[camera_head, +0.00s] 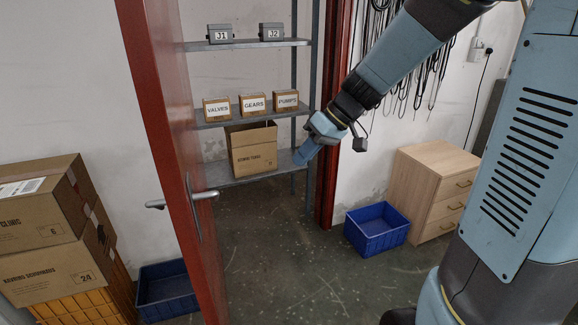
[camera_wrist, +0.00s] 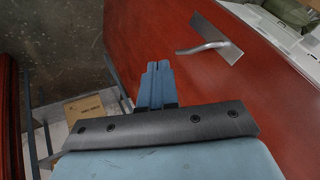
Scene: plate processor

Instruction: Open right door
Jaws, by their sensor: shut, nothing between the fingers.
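The red door (camera_head: 165,130) stands ajar in the head view, swung out from its frame, with shelves showing through the gap. Its silver lever handle (camera_head: 182,200) is on the door's free side. My gripper (camera_head: 305,152) is in the doorway, near the right red door post (camera_head: 338,90), apart from the handle. In the wrist view, my gripper (camera_wrist: 157,68) has its blue fingers together with nothing between them. The red door (camera_wrist: 200,50) fills the right of that view, with a handle (camera_wrist: 208,46) above and right of the fingertips.
A metal shelf (camera_head: 245,121) with labelled boxes and a larger carton (camera_head: 252,150) stands behind the doorway. Stacked cartons (camera_head: 45,225) and a blue crate (camera_head: 165,290) are at left. Another blue crate (camera_head: 377,229) and a wooden drawer cabinet (camera_head: 430,190) are at right. Floor inside the doorway is clear.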

